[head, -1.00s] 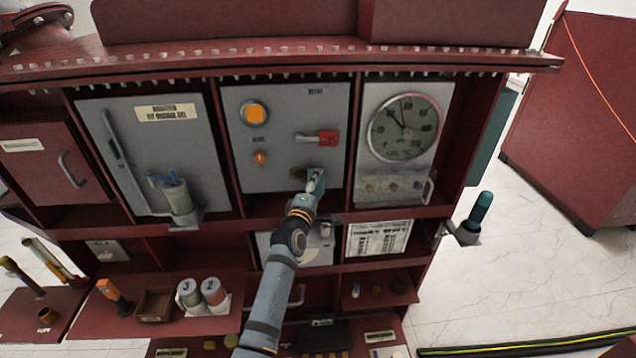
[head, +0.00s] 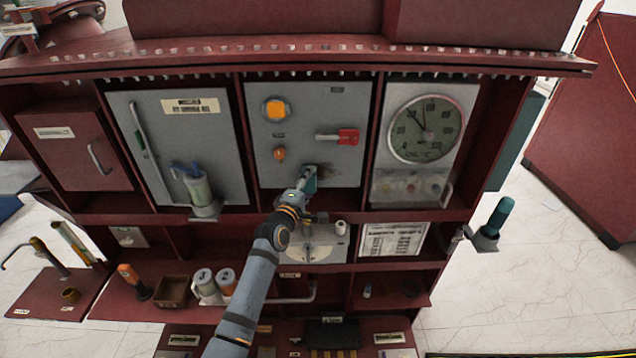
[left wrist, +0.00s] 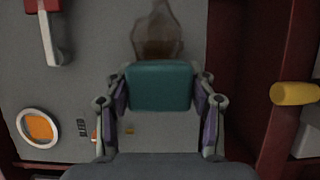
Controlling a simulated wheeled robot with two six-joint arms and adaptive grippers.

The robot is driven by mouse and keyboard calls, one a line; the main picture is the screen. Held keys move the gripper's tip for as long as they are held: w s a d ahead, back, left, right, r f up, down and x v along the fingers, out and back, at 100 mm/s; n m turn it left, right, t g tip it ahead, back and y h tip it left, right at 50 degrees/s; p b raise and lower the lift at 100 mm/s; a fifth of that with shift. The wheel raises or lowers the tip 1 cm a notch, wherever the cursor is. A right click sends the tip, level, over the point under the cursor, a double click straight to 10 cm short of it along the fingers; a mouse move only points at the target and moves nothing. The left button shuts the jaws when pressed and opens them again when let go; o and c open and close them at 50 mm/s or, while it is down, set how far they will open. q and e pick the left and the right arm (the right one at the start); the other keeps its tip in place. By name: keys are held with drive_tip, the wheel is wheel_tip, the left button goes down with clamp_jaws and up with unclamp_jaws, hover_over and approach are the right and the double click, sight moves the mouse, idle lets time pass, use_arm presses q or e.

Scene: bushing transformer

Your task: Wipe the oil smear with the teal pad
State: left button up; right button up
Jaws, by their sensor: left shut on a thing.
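The oil smear (head: 328,171) is a brown stain low on the middle grey panel, below the red-handled switch. It also shows in the left wrist view (left wrist: 158,36), just beyond the pad. My left gripper (head: 308,182) is shut on the teal pad (left wrist: 160,86), which sits between both fingers. In the head view the pad is at the lower left of the smear, close to the panel. I cannot tell whether the pad touches the panel. Part of the smear may be hidden behind the pad. My right gripper is not in view.
A round gauge (head: 426,128) is to the right. A shelf edge runs below the panels.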

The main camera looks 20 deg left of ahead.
use_arm(q)
drive_tip(key=shift+s+a, duration=0.1)
drive_tip(key=shift+a, duration=0.15)
drive_tip(key=shift+d+r+p, duration=0.1)
drive_tip(key=shift+r+p, duration=0.4)
drive_tip(key=shift+r, duration=0.15)
drive_tip(key=shift+w+d+p, duration=0.15)
drive_tip(key=shift+w+d, duration=0.05)
drive_tip(key=shift+d, duration=0.4)
drive_tip(key=shift+w+d+p, duration=0.15)
drive_tip(key=shift+w+d, duration=0.05)
drive_tip(key=shift+d, duration=0.35)
drive_tip(key=shift+w+d+f, duration=0.15)
drive_tip(key=shift+w+d, duration=0.05)
drive_tip(key=shift+d, duration=0.45)
drive_tip(key=shift+d, duration=0.15)
